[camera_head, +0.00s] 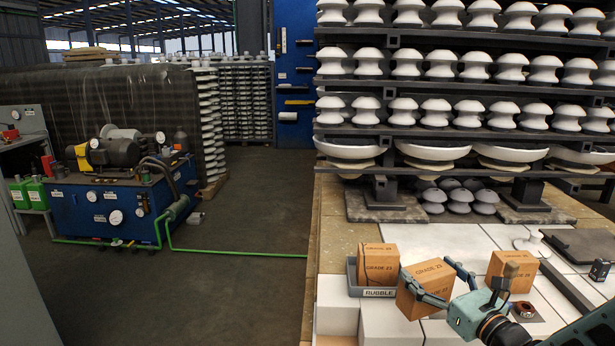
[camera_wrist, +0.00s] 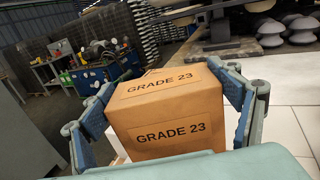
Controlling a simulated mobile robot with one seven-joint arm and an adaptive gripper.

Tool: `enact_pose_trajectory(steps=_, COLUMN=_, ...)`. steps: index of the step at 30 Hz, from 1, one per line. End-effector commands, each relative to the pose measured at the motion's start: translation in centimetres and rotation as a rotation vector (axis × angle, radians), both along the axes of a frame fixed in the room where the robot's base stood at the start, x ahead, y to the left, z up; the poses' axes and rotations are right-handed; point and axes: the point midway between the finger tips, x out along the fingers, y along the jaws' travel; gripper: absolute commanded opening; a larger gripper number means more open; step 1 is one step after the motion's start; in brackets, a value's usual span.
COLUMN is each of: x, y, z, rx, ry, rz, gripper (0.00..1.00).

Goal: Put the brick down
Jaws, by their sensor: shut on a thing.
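An orange-brown brick (camera_head: 425,284) marked "GRADE 23" is between the fingers of my gripper (camera_head: 427,268). The wrist view shows the same brick (camera_wrist: 168,122) close up, tilted in the picture, with a blue finger pad against each side. My gripper is shut on it. In the head view the brick is over the white blocks, just right of the grey tray (camera_head: 384,293) labelled "RUBBLE". I cannot tell whether its underside touches a surface. A similar brick (camera_head: 378,262) sits in the tray. Another brick (camera_head: 513,270) stands to the right, partly hidden by my gripper.
White blocks (camera_head: 395,328) form a pale surface under and around the bricks. A dark plate (camera_head: 580,245) lies at the right. Racks of white insulators (camera_head: 430,115) rise behind, with grey insulators (camera_head: 455,198) beneath. Open floor (camera_head: 255,215) lies left of the worktop.

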Motion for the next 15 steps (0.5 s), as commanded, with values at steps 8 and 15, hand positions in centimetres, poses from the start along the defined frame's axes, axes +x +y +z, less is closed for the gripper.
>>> enact_pose_trajectory(steps=8, x=-3.4, y=9.2, z=-2.7, rx=0.006, ry=0.0, rz=0.361, gripper=0.25)
enact_pose_trajectory(steps=15, x=-6.6, y=13.5, z=-4.3, rx=0.006, ry=0.006, rz=0.562, gripper=0.25)
